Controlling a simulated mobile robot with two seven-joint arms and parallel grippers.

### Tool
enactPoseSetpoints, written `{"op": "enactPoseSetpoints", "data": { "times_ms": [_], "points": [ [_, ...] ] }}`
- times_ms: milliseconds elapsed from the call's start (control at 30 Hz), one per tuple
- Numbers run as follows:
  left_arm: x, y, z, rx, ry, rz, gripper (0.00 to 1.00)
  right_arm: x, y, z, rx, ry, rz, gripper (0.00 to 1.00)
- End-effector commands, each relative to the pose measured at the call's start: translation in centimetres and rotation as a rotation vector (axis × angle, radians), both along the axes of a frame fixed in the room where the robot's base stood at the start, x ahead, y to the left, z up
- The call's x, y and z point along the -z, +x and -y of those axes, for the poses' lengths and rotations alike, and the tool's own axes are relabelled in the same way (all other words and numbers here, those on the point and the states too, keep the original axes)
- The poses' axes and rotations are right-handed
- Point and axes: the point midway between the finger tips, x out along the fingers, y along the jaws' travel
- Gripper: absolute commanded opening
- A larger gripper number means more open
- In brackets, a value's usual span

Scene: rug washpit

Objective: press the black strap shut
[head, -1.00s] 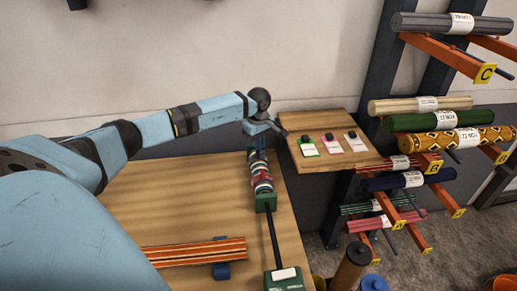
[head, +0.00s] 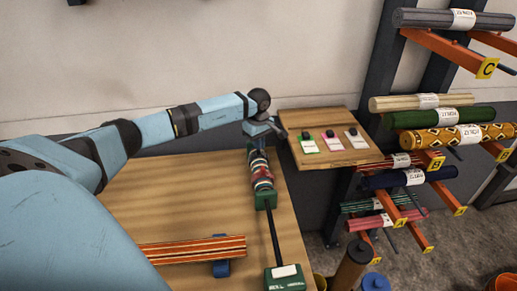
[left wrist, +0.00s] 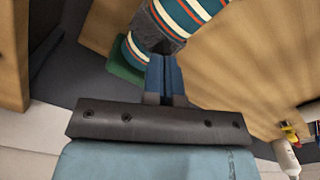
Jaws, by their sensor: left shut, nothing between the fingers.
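A rolled rug with red, white and dark stripes (head: 261,173) lies in a green cradle (head: 265,202) at the right side of the wooden table. In the left wrist view the roll (left wrist: 190,18) shows teal, cream and orange stripes. A dark band, seemingly the black strap (left wrist: 152,36), wraps the roll near its end. My left gripper (head: 259,145) is over the far end of the roll. In the left wrist view its blue fingers (left wrist: 163,62) are together and empty, tips at the dark band's edge; I cannot tell whether they touch it. My right gripper is not in view.
A black rod (head: 274,238) runs from the cradle to a green block (head: 284,280). A side shelf (head: 310,158) holds several tags. A rack of rolled rugs (head: 440,119) stands at the right.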

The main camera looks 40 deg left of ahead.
Motion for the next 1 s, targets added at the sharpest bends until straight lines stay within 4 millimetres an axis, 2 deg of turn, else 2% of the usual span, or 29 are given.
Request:
{"op": "enactPoseSetpoints", "data": {
  "times_ms": [367,1000],
  "points": [
    [-0.3,-0.1,0.1,0.001,-0.001,-0.003,0.0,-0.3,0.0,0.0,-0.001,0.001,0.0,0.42],
    [-5.5,0.0,0.0,0.001,0.001,-0.001,0.0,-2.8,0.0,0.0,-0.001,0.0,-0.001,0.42]
  ]
}}
